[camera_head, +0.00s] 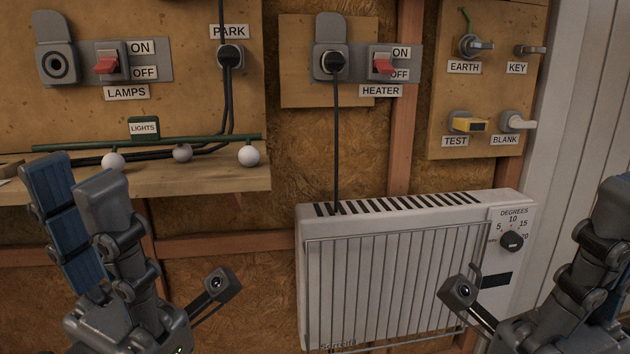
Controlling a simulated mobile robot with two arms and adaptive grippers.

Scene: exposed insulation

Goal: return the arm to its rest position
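My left gripper (74,176) is at the lower left with its fingers pointing up. One finger shows a blue pad and the other a grey back. They stand apart with nothing between them. It appears in front of the wooden shelf, and I cannot tell how far away the shelf is. My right gripper (606,225) is at the right edge, partly cut off by the frame. One grey finger points up with some blue beside it. I see nothing held there, but its opening is hidden. My arms are mostly below the frame.
A white heater (395,270) stands between the grippers, its dial at right. Above are the red lamps switch (106,66), the red heater switch (383,65) and a key panel (488,95).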

